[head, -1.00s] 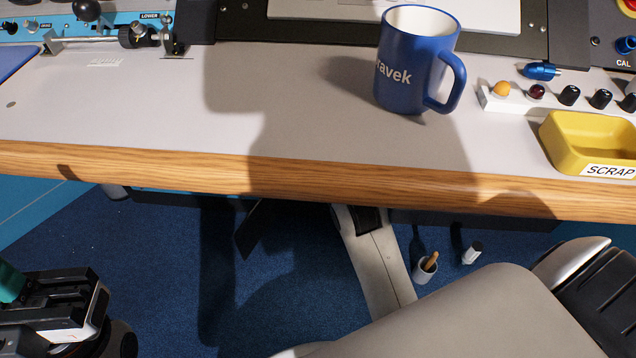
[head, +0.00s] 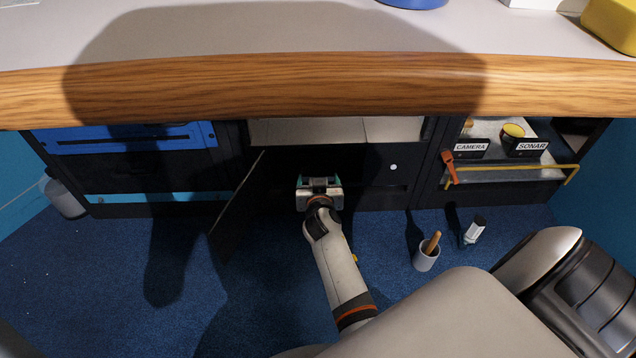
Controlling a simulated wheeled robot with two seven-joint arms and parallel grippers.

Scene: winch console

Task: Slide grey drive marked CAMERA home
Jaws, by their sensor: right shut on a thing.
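My right gripper (head: 320,184) is shut at the front of the dark open bay (head: 372,170) under the desk, near its middle. It closes on a small greyish thing that fits the grey drive, mostly hidden by the fingers and wrist. No marking on it can be read, and I cannot tell how deep it sits. A CAMERA label (head: 471,147) stands on the shelf (head: 490,174) at the right, beside a SONAR label (head: 530,146). My left gripper is out of view.
A dark door (head: 237,206) stands open left of the bay. The wooden desk edge (head: 300,88) overhangs it. An orange clip (head: 449,166) and a yellow rail (head: 520,167) front the shelf. A grey cup (head: 426,256) and a small white-and-black bottle (head: 473,231) stand on the carpet.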

